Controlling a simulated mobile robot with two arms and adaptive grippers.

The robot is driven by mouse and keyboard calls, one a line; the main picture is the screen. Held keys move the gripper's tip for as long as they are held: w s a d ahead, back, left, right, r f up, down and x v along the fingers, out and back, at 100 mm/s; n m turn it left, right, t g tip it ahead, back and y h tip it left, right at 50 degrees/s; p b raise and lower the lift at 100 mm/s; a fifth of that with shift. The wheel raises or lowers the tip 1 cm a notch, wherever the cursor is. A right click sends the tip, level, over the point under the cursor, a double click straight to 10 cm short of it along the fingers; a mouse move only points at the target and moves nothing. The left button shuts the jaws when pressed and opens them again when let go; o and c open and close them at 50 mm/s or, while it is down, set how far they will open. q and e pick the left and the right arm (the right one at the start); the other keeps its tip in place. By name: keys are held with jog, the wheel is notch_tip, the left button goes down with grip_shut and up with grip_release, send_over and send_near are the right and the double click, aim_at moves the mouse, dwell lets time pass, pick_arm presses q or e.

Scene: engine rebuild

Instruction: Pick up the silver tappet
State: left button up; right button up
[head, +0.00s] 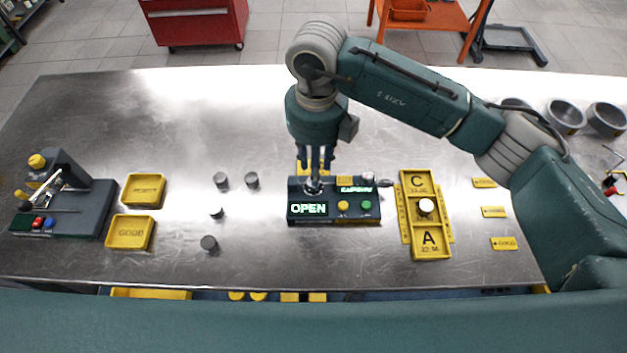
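My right gripper (315,165) points straight down over the dark test device (334,208), whose display reads OPEN. A small silver piece (313,187) shows directly below its fingertips on the device. I cannot tell whether it is the tappet or part of the device, or whether the fingers touch it. Several grey cylinders stand on the bench left of the device: two at the back (221,180) (252,180), a small one with a light top (216,212), and a darker one in front (209,243). Which is the silver tappet is unclear. My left gripper is out of view.
Two yellow trays (131,246) and a dark fixture (62,205) stand at left. A yellow rack marked C and A (431,245) holds a white-topped piece (425,207). Yellow tags (493,212) and grey cups (565,117) are at right. The back-left bench is clear.

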jog(key=shift+f+p, duration=0.45)
jog(key=shift+f, duration=0.15)
jog(key=f, duration=0.1)
jog(key=f+p, duration=0.2)
jog(key=shift+w+a+f, duration=0.25)
jog(key=shift+f, duration=0.55)
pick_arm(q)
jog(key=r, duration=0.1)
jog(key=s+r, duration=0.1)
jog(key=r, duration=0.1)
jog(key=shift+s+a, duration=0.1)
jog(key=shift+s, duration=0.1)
pick_arm(e)
grip_shut()
